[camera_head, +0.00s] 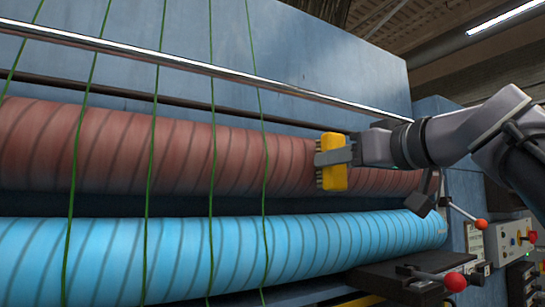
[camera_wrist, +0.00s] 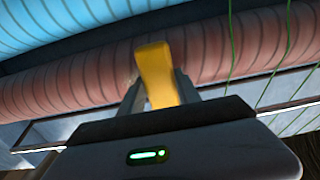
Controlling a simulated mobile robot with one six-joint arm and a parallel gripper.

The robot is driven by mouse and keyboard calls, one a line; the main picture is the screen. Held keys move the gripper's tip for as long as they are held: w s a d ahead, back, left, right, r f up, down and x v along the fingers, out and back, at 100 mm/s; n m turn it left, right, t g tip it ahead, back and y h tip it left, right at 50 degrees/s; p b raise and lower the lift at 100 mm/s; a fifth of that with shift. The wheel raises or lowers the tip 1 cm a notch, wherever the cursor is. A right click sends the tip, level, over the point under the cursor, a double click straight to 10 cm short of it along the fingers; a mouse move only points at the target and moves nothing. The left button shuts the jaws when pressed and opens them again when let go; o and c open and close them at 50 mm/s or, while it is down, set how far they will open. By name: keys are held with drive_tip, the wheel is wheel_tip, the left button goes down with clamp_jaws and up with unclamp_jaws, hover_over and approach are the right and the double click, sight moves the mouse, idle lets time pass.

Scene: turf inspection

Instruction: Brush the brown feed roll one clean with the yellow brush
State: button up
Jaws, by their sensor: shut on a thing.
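The brown feed roll (camera_head: 110,150) runs across the machine as the upper roll, with dark spiral bands. It also shows in the wrist view (camera_wrist: 80,82). My gripper (camera_head: 338,156) is shut on the yellow brush (camera_head: 334,178), near the right part of the brown roll. The brush's dark bristles face left, close to the roll; I cannot tell if they touch it. In the wrist view the yellow brush (camera_wrist: 158,75) stands between my two fingers in front of the brown roll, and its bristles are hidden.
A light blue roll (camera_head: 200,250) lies below the brown one. Several green strands (camera_head: 150,150) hang in front of both rolls. A shiny metal rail (camera_head: 200,68) crosses above. At the right are red-knobbed levers (camera_head: 456,282) and a control box (camera_head: 510,240).

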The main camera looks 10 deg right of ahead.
drive_tip(key=w+d+p, duration=0.2)
drive_tip(key=d, duration=0.4)
idle(0.4)
drive_tip(key=shift+d, duration=0.1)
drive_tip(key=shift+b+v, duration=0.95)
drive_tip(key=shift+v, duration=1.9)
drive_tip(key=shift+b+v, duration=0.3)
drive_tip(key=shift+v, duration=1.2)
